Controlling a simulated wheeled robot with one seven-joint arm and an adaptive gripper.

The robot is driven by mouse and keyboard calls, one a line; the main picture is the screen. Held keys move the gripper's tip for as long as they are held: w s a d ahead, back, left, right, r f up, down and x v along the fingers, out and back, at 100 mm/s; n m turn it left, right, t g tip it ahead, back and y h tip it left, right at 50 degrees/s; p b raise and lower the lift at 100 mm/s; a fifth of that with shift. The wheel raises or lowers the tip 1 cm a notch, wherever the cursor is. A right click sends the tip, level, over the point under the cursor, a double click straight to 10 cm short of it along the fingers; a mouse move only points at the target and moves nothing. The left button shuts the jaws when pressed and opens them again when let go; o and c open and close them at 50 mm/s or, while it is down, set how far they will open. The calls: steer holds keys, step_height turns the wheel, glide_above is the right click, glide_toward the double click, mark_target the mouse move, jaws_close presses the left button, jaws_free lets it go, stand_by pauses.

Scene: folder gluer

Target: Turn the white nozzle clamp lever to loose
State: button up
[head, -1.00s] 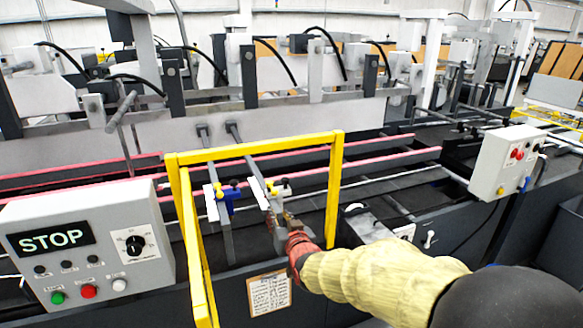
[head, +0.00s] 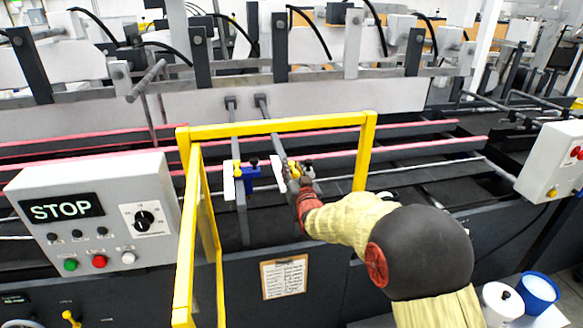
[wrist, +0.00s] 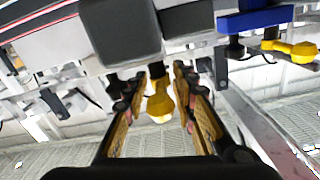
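The white nozzle clamp (head: 280,178) sits on the right one of two bars inside the yellow frame, largely hidden behind my gripper. A yellow lever (wrist: 160,103) hangs between my fingers in the wrist view, below a grey block. My gripper (head: 299,176) is at the white clamp; it also shows in the wrist view (wrist: 160,82). Its fingers are open, one on each side of the lever, with a gap visible on both sides. The blue nozzle clamp (head: 251,172) is on the bar to the left; in the wrist view (wrist: 256,19) it is upper right with its own yellow lever (wrist: 290,47).
A yellow guard frame (head: 270,126) stands around the clamps, with my arm reaching in near its right post. A control box with a STOP display (head: 85,225) is at left, another box (head: 550,165) at right. A clipboard (head: 284,277) hangs below. White and blue tubs (head: 538,290) stand at lower right.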

steer(key=shift+x, duration=1.1)
steer(key=shift+c, duration=0.8)
jaws_close()
